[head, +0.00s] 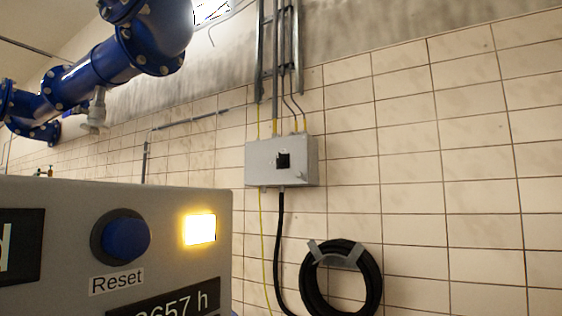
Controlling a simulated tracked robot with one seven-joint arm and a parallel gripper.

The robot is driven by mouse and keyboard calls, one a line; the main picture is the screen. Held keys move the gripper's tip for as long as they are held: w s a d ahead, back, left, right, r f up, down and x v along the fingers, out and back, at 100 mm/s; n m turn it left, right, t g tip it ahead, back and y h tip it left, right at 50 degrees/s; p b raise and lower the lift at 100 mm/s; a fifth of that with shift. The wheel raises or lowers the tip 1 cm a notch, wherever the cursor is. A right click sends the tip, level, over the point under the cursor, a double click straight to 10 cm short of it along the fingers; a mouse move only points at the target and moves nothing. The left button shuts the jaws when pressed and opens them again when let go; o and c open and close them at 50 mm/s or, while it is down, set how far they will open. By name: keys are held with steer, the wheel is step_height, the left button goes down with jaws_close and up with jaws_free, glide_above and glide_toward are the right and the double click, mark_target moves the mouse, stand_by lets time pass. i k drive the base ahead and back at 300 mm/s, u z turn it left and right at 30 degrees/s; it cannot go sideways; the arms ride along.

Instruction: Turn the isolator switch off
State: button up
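A grey box (263,161) is mounted on the tiled wall, right of centre in the head view. A small black switch (283,160) sits on its front face; it looks like the isolator switch. It is too small to tell which way its handle points. Conduits enter the box from above, and a black cable leaves it below. My gripper is not in view, so nothing shows of its place or state.
A grey panel (165,230) stands close at the lower left, with a blue Reset button (126,239), a lit yellow lamp (199,229) and an hours display. A black hose coil (372,284) hangs below the box. Blue pipes (105,62) run at the upper left.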

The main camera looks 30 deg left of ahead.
mark_target(280, 160)
steer(key=u, duration=0.35)
steer(key=i, duration=0.95)
steer(key=u, duration=0.95)
steer(key=i, duration=0.65)
steer(key=u, duration=0.4)
steer(key=k, duration=0.9)
steer(key=u, duration=0.2)
steer(key=i, duration=0.9)
steer(key=z, duration=0.2)
